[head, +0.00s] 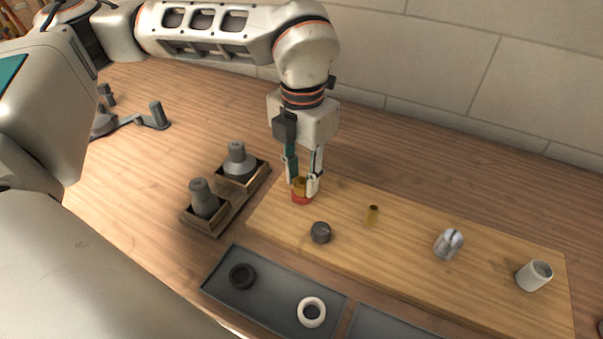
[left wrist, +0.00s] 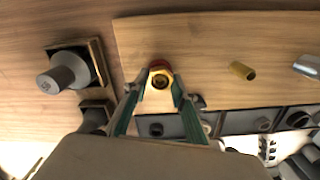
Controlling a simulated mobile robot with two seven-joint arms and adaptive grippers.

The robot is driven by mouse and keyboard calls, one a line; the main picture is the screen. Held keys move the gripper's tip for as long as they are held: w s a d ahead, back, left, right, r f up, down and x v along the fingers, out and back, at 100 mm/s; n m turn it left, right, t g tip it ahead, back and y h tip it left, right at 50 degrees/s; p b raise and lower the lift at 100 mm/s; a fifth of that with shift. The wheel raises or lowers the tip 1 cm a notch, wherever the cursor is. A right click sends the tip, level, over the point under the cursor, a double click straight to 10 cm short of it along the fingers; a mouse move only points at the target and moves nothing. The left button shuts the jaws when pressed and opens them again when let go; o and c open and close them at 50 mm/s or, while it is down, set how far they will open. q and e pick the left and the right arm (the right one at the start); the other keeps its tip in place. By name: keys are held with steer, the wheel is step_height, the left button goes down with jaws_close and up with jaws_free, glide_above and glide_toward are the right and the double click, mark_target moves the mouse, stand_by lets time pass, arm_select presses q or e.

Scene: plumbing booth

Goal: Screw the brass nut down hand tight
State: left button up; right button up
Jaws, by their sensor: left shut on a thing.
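The brass nut (head: 300,184) sits on a red piece (head: 301,198) at the left end of a wooden board (head: 400,270). My left gripper (head: 303,187) points down and is shut on the brass nut, one finger on each side. In the left wrist view the nut (left wrist: 161,80) shows as a gold ring with a dark opening between the fingertips, with red behind it. The fingers hide part of the nut, and its thread cannot be seen. My right gripper is not in view.
Along the board stand a dark grey cap (head: 320,233), a small brass tube (head: 371,215), a shiny metal fitting (head: 448,244) and a white fitting (head: 534,275). A grey tray (head: 270,309) holds a black ring and a white ring. Wooden boxes (head: 228,208) hold grey fittings at left.

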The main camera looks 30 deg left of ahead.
arm_select(q)
steer(key=shift+m, duration=0.9)
steer(key=shift+p, duration=0.35)
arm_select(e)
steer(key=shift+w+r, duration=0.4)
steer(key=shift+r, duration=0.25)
arm_select(q)
steer(key=shift+m, duration=0.4)
steer(key=shift+m+p, duration=0.4)
steer(key=shift+m, duration=0.7)
steer(key=shift+m+p, duration=0.4)
steer(key=shift+m, duration=0.7)
steer(key=shift+f+m, duration=0.1)
steer(key=shift+m, duration=0.5)
steer(key=shift+c, duration=0.2)
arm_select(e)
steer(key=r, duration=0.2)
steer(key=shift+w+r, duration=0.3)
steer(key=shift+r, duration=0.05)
arm_select(q)
steer(key=shift+m, duration=0.3)
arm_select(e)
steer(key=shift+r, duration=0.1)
